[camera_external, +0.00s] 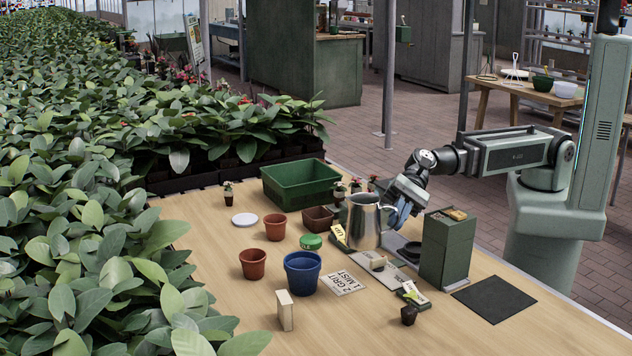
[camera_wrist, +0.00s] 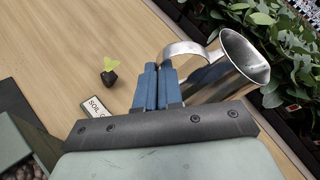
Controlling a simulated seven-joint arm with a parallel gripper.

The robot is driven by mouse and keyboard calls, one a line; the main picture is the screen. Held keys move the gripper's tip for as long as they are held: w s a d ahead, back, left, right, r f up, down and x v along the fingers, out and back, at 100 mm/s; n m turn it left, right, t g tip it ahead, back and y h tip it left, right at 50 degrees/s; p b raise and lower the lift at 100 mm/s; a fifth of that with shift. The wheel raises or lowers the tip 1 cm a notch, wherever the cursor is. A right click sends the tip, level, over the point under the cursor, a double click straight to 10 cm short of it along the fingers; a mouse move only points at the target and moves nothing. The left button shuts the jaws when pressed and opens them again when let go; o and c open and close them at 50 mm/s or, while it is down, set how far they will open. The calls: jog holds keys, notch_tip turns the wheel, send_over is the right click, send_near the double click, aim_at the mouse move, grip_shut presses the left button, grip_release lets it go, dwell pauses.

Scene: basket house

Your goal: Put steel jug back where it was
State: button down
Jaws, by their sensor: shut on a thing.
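The steel jug (camera_external: 364,224) stands upright near the middle of the wooden table in the external view, its open mouth upward. In the wrist view the jug (camera_wrist: 228,68) is to the right of the fingers. My gripper (camera_external: 397,212) is at the jug's right side. Its blue fingers (camera_wrist: 158,88) are closed together on the jug's handle. The exact grip on the handle is partly hidden by the fingers. I cannot tell whether the jug's base touches the surface below it.
A green box (camera_external: 446,252) stands just right of the jug, with a black square mat (camera_external: 495,298) beyond it. A green crate (camera_external: 300,190) is behind. A blue pot (camera_external: 303,274), a printed card (camera_external: 342,284) and a small dark plant pot (camera_external: 409,315) are in front.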

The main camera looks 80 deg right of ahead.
jog(key=w+a+f+n+g, duration=0.2)
jog(key=w+a+g, duration=0.1)
jog(key=a, duration=0.7)
jog(key=w+a+f+n+g, duration=0.3)
jog(key=a, duration=0.6)
jog(key=shift+s+d+f+n+g+h, duration=0.1)
jog(key=shift+s+f+n+g+h, duration=0.4)
jog(key=shift+f, duration=1.1)
jog(key=shift+s+d+f+n+g+h, duration=0.2)
jog(key=shift+s+f+n+g, duration=0.65)
jog(key=shift+f, duration=0.7)
jog(key=shift+s+d+f+n+g+h, duration=0.1)
jog(key=shift+s+f+n+g+h, duration=0.55)
jog(key=shift+f, duration=0.95)
jog(key=shift+s+f+y, duration=0.1)
jog(key=shift+f+y, duration=0.05)
jog(key=shift+y, duration=0.1)
jog(key=c, duration=1.3)
grip_release()
